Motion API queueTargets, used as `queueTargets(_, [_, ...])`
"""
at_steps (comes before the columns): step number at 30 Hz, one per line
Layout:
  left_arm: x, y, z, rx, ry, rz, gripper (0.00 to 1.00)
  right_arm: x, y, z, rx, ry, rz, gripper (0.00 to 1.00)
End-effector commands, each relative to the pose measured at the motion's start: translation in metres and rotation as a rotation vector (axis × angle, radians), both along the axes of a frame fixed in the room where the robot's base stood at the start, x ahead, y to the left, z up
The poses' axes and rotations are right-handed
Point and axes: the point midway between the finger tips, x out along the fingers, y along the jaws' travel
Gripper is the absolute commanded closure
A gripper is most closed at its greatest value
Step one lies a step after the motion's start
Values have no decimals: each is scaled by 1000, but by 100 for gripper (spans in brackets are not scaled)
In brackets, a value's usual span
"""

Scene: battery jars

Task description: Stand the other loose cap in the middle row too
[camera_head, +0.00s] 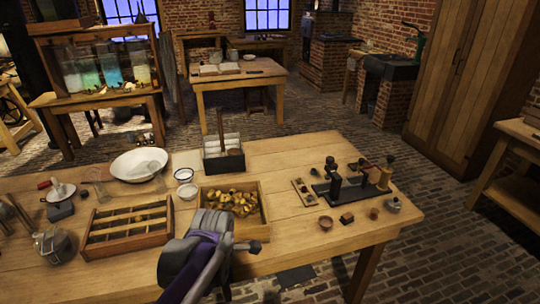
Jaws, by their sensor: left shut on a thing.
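My right gripper is not in view.
A wooden box of brass-coloured pieces (233,202) sits just behind the gripper. A dark crate with an upright handle (223,160), a white basin (138,164) and a black bench device (345,187) stand on the table (290,232).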

Motion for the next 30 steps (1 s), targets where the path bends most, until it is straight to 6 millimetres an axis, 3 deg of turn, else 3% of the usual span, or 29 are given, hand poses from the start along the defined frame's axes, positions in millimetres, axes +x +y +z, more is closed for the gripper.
queueTargets(11, [26,16,-27,1,0,-510,100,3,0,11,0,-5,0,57])
queueTargets(24, [60,47,-78,0,1,-1406,100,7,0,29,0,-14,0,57])
queueTargets(30, [69,60,-97,0,1,-1739,100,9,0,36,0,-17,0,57])
